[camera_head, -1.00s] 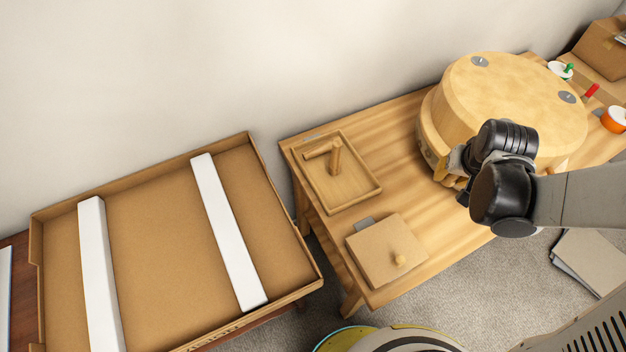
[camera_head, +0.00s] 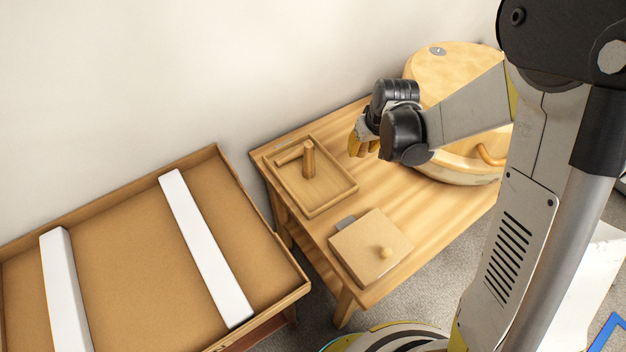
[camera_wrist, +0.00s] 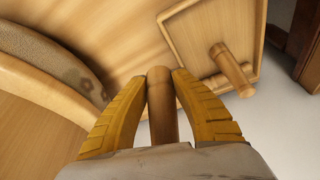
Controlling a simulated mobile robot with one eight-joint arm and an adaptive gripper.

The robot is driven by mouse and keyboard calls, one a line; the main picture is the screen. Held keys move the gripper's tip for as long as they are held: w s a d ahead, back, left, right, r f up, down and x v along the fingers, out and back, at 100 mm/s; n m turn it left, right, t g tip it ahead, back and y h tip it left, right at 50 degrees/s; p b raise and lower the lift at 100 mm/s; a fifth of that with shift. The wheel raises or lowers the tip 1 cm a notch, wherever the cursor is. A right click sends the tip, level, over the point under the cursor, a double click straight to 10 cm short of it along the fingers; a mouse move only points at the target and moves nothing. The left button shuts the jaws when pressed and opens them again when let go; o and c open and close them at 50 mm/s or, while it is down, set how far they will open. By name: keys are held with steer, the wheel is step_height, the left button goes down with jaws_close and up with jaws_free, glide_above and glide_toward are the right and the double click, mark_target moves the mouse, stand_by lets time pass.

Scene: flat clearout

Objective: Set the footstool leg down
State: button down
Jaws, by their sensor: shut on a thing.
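My gripper (camera_head: 362,142) is above the table between the round wooden stool body and the tray. In the wrist view its yellow fingers (camera_wrist: 160,92) are shut on a short round wooden leg (camera_wrist: 161,112), with its end pointing away from the palm. The shallow wooden tray (camera_head: 330,203) is left of my gripper. In it one wooden leg (camera_head: 309,160) stands upright and another (camera_head: 288,155) appears to lie beside it. The stool body (camera_head: 450,70) has a metal plate on top and is partly hidden by my arm.
The wooden table (camera_head: 400,190) has bare room between tray and stool. A large open carton (camera_head: 130,240) with white strips stands at left. A wall runs behind.

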steer(key=b, duration=0.4)
glide_above(323, 188)
steer(key=s, duration=0.1)
step_height(323, 188, down, 7)
steer(key=shift+r, duration=0.15)
steer(key=shift+f+b, duration=1.3)
steer(key=shift+f, duration=0.65)
steer(key=shift+f, duration=0.1)
steer(key=c, duration=1.1)
jaws_free()
steer(key=shift+c, duration=0.2)
